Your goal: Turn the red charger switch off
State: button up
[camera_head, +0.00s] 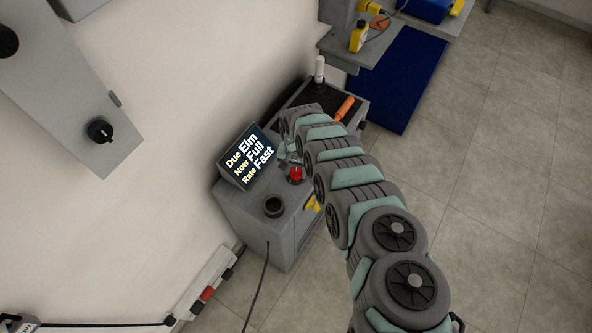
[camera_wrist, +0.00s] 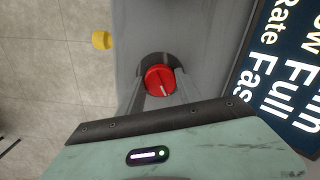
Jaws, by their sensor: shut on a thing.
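The red charger switch (camera_head: 296,174) is a round red knob on top of the grey charger cabinet (camera_head: 285,240), beside its tilted screen (camera_head: 247,157). In the wrist view the red knob (camera_wrist: 160,80) sits in a dark round recess, with a white line pointing down and slightly right, toward my gripper. My gripper (camera_wrist: 159,92) has one finger on each side of the knob and is shut on it. In the head view my gripper (camera_head: 291,165) is small and partly hidden by my arm. The screen reads "Due Elm, Now Full, Rate Fast".
A black round fitting (camera_head: 274,206) stands on the cabinet top, and a yellow part (camera_head: 313,204) on its side. Behind are a white bottle (camera_head: 320,69) and an orange handle (camera_head: 345,107). A power strip (camera_head: 203,290) lies by the wall. Floor at right is clear.

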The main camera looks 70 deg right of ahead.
jog(key=c, duration=0.5)
jog(key=shift+o, duration=0.2)
jog(key=shift+n, duration=0.3)
jog(key=n+p, duration=0.1)
jog(key=n, duration=1)
jog(key=shift+p, duration=0.4)
jog(key=shift+n, duration=0.3)
jog(key=o, duration=1.4)
jog(key=shift+c, duration=0.2)
